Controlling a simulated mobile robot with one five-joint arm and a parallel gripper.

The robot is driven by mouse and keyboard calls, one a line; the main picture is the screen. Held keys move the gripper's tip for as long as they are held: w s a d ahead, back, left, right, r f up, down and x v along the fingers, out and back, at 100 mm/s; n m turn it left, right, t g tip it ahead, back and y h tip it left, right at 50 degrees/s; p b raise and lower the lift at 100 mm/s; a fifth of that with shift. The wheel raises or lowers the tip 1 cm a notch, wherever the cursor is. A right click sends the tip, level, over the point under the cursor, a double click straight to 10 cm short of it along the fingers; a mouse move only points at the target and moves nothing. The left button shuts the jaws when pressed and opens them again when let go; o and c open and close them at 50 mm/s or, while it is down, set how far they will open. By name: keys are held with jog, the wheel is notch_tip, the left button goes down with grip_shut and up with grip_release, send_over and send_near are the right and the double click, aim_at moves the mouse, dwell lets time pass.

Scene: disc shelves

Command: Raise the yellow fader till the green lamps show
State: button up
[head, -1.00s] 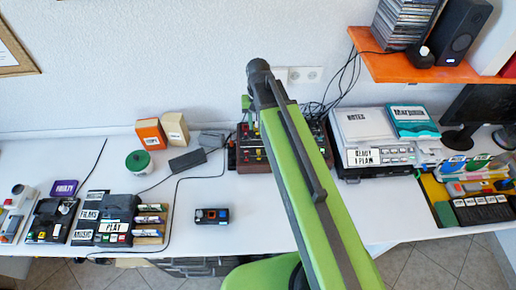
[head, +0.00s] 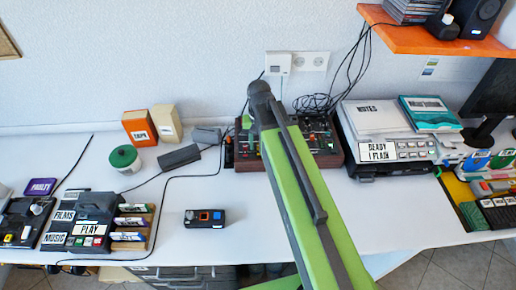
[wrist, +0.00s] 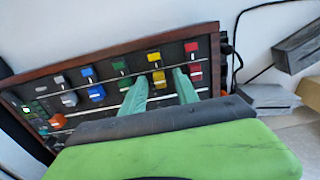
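The mixer (head: 325,150) stands at the back of the desk, a dark panel in a brown wooden frame, partly behind my arm. In the wrist view its panel (wrist: 110,75) carries a row of coloured caps. The yellow fader (wrist: 159,79) sits below a second yellow piece (wrist: 154,57). My gripper (wrist: 158,77) is open, with its two pale green fingers on either side of the yellow fader. A gap shows on both sides, and I cannot tell whether either finger touches.
Red caps (wrist: 195,72) and green caps (wrist: 122,76) sit close beside the fingers.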

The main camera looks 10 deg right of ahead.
jog(key=shift+r, duration=0.1)
grip_shut()
dwell(1.2)
